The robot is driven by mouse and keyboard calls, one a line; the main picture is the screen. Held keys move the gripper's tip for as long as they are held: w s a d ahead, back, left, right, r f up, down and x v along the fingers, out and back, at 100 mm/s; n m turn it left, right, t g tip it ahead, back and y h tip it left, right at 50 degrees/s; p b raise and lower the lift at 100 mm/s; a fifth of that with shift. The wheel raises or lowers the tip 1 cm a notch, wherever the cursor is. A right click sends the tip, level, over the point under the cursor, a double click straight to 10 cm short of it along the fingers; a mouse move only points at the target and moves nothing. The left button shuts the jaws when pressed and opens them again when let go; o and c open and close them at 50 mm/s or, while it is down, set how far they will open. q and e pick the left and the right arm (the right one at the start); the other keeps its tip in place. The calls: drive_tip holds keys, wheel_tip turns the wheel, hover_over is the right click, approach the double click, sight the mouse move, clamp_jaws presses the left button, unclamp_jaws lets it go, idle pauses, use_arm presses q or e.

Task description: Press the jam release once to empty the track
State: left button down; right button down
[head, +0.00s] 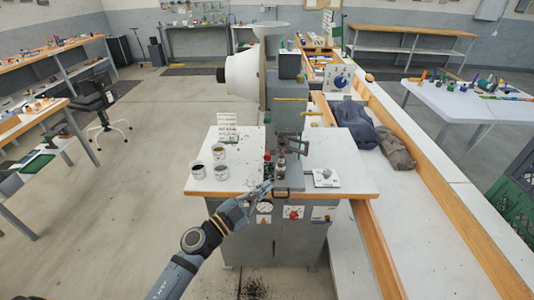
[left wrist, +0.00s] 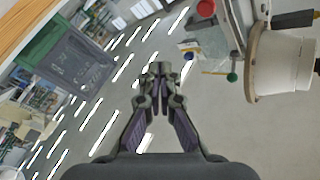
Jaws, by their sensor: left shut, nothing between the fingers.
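The eyelet press stands on a white-topped bench (head: 350,180), with a grey column (head: 289,92), a large white drum (head: 243,75) and a white funnel (head: 270,29) on top. Its grey working head (head: 291,142) is low at the front. I cannot tell which part is the jam release. My left gripper (head: 267,186) is shut and empty at the bench's front edge, just left of the grey base. The left wrist view shows its fingertips (left wrist: 160,72) together. A red knob (left wrist: 206,8) and a green knob (left wrist: 232,77) show there, apart from the fingers. The track's contents are too small to tell.
A white card with small parts (head: 326,178) lies to the right. Dark cloth (head: 355,122) lies on the long counter behind. The floor (head: 130,220) at left is mostly clear.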

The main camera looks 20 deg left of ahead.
use_arm(q)
drive_tip(key=shift+s+d+r, duration=0.1)
drive_tip(key=shift+d+r, duration=0.05)
drive_tip(key=shift+r, duration=0.2)
drive_tip(key=b, duration=0.2)
approach(268, 155)
drive_tip(key=w+d, duration=0.4)
drive_tip(key=d, duration=0.1)
drive_tip(key=shift+r, duration=0.1)
idle(1.2)
